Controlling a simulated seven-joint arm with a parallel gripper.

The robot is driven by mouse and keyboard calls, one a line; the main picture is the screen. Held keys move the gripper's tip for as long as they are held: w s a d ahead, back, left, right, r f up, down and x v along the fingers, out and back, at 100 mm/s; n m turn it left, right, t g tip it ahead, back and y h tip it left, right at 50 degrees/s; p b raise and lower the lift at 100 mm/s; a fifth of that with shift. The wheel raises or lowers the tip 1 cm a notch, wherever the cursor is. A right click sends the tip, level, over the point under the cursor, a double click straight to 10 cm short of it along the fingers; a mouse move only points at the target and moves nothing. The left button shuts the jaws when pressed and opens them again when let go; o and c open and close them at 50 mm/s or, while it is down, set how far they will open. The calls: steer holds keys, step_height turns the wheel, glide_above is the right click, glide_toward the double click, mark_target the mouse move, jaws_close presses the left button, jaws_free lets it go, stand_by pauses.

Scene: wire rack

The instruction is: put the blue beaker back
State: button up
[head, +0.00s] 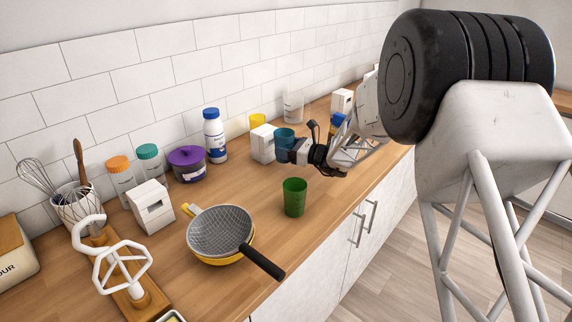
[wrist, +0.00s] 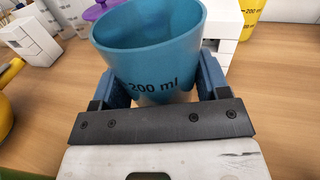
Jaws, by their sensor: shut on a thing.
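The blue beaker (head: 284,140) is in my gripper (head: 290,152), above the wooden counter in the head view. In the wrist view the beaker (wrist: 150,50) stands between the two fingers (wrist: 160,88), with its open rim up and a "200 ml" mark facing the camera. The fingers press on its left and right sides. Its base is hidden by my gripper, so I cannot tell whether it touches the counter. A white block-like holder (head: 262,143) is just left of the beaker in the head view.
A green beaker (head: 295,198) stands nearer the counter's front edge. A pan with a mesh cover (head: 220,230) is at the left. A yellow beaker (head: 257,121) and a clear beaker (head: 293,107) stand near the wall. A blue-capped bottle (head: 215,138) and purple pot (head: 187,165) are further left.

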mark_target(287, 162)
steer(key=shift+f, duration=1.15)
steer(key=shift+f, duration=1.9)
steer(key=shift+f, duration=0.1)
steer(key=o, duration=0.9)
steer(key=shift+o, duration=0.2)
steer(key=shift+d, duration=0.15)
steer(key=v, duration=1.1)
steer(key=shift+s+d, duration=0.25)
steer(key=shift+d, duration=0.1)
